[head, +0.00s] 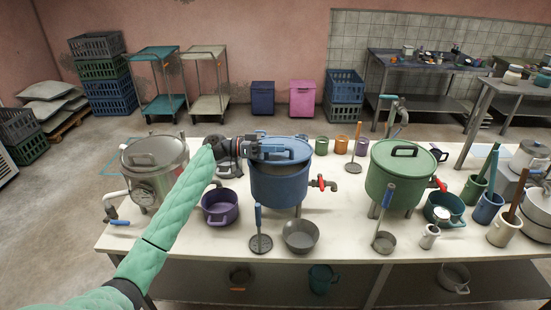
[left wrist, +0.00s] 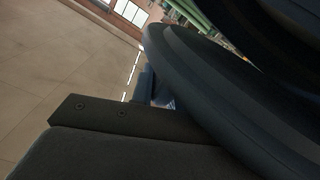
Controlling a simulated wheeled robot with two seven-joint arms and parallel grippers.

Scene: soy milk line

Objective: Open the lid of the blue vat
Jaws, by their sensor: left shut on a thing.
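The blue vat (head: 279,188) stands on legs on the white table, with a red-handled tap on its right side. Its blue lid (head: 295,150) is at the vat's top; I cannot tell whether it is slightly raised. My left gripper (head: 270,149) comes in from the left over the lid and is shut on the lid's handle, which it mostly hides. In the left wrist view the dark curved edge of the lid or vat (left wrist: 215,90) fills the right side, close to a dark gripper part (left wrist: 120,120). My right gripper is not in view.
A steel pot with a gauge (head: 152,180) stands left of the vat and a green vat (head: 393,175) right of it. A purple pot (head: 220,207), a ladle (head: 260,243) and a grey bowl (head: 300,237) sit close in front. Small cups stand behind.

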